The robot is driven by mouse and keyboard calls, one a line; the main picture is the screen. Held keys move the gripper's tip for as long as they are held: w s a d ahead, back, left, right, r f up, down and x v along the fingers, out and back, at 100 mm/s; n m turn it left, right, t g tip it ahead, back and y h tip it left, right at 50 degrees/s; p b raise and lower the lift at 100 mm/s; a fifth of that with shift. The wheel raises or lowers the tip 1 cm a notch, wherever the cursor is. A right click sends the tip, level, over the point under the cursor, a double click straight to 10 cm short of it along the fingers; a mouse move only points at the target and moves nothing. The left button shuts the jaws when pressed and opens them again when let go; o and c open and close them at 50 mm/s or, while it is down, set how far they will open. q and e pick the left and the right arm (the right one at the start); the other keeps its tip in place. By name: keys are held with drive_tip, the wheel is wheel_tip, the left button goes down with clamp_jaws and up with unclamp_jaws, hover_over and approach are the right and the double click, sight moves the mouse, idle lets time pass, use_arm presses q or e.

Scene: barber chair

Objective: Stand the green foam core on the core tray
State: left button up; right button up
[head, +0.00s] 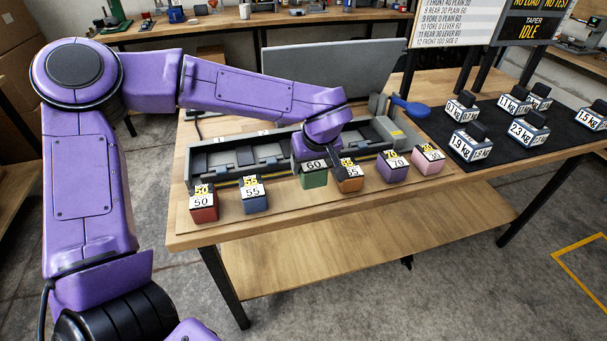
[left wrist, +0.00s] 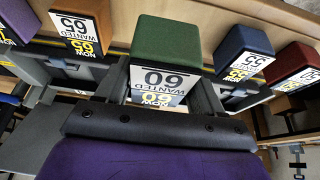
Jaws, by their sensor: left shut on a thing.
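The green foam core (head: 314,179), a block with a white label reading 60, is in the row of coloured blocks in the head view. In the left wrist view the green core (left wrist: 166,42) sits between the two fingers of my left gripper (left wrist: 160,88), with its "wanted" and "now" labels both showing 60. My left gripper (head: 318,152) is shut on it from above and behind. Whether the core's underside touches the surface is hidden. I cannot tell for sure which surface is the core tray; a thin wooden board (head: 275,208) lies under the row. My right gripper is out of view.
Red (head: 204,210), blue (head: 255,198), orange (head: 349,180), purple (head: 393,170) and pink (head: 428,160) cores flank the green one closely. A grey slotted fixture (head: 240,150) stands behind. Labelled weights lie on a black mat (head: 440,125) to the right, near a blue-handled lever (head: 410,107).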

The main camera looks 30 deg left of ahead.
sight(310, 164)
use_arm(q)
drive_tip(key=x, duration=0.3)
drive_tip(key=a+x, duration=0.1)
drive_tip(key=x, duration=0.1)
drive_tip(key=shift+w+r, duration=0.1)
drive_tip(key=shift+w, duration=0.35)
drive_tip(key=f, duration=0.2)
drive_tip(key=s+f, duration=0.1)
drive_tip(key=shift+a+f, duration=0.15)
drive_tip(key=shift+a, duration=0.25)
drive_tip(key=shift+w+f, duration=0.15)
drive_tip(key=shift+w, duration=0.15)
drive_tip(key=o, duration=1.1)
drive_tip(key=shift+s, duration=0.15)
drive_tip(key=shift+c, duration=0.2)
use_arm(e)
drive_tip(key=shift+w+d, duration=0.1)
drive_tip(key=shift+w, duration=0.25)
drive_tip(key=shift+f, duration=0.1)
use_arm(q)
drive_tip(key=v, duration=1.2)
drive_tip(key=shift+d, duration=0.1)
